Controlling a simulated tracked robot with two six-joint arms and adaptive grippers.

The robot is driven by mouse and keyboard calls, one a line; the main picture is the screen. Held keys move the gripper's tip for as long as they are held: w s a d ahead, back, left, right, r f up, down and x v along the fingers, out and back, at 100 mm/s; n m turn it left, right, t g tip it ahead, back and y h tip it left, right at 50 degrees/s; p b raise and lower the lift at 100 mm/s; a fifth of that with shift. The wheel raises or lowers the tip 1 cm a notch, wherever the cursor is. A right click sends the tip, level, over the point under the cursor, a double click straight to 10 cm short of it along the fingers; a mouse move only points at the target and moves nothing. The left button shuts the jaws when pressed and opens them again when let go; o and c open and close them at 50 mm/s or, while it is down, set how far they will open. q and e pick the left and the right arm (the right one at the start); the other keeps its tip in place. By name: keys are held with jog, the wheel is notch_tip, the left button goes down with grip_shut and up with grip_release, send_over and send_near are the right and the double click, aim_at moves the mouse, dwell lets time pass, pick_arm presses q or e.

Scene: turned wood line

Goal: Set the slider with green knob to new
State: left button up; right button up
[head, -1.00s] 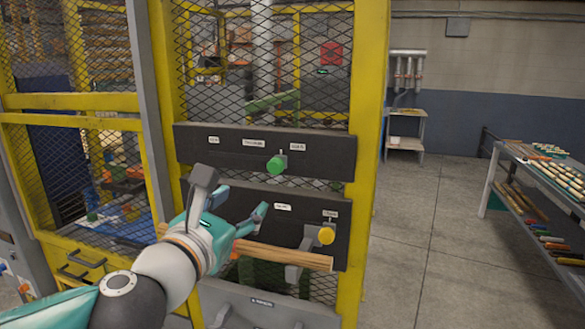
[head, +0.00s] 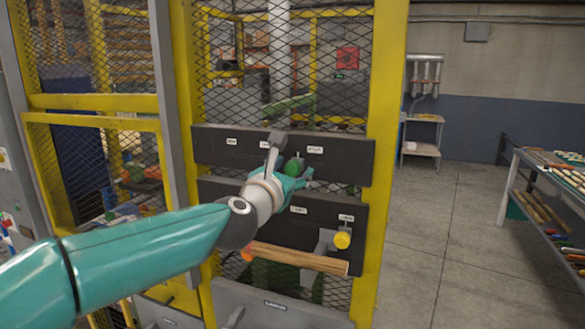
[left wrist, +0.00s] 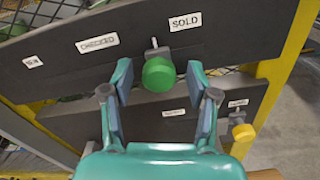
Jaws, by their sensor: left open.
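The green knob (left wrist: 159,74) sits on a short metal stem on the upper dark panel (left wrist: 75,60), below the label reading SOLD (left wrist: 185,21). The CHECKED label (left wrist: 98,44) is left of it, and a small label that seems to read NEW (left wrist: 33,62) is at the far left. In the head view the green knob (head: 291,168) is partly hidden by my left gripper (head: 294,177). In the left wrist view my left gripper (left wrist: 159,70) is open, one finger on each side of the knob, with gaps showing. My right gripper is not in view.
A yellow knob (head: 342,240) is on the lower dark panel (head: 358,215), to the lower right. A wooden bar (head: 300,258) runs across below. Yellow posts (head: 388,130) and wire mesh frame the panels. A table with turned wood (head: 550,185) stands at right, with clear floor between.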

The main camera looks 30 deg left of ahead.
pick_arm(q)
jog(key=shift+w+a, duration=0.15)
jog(key=shift+w, duration=0.3)
grip_shut()
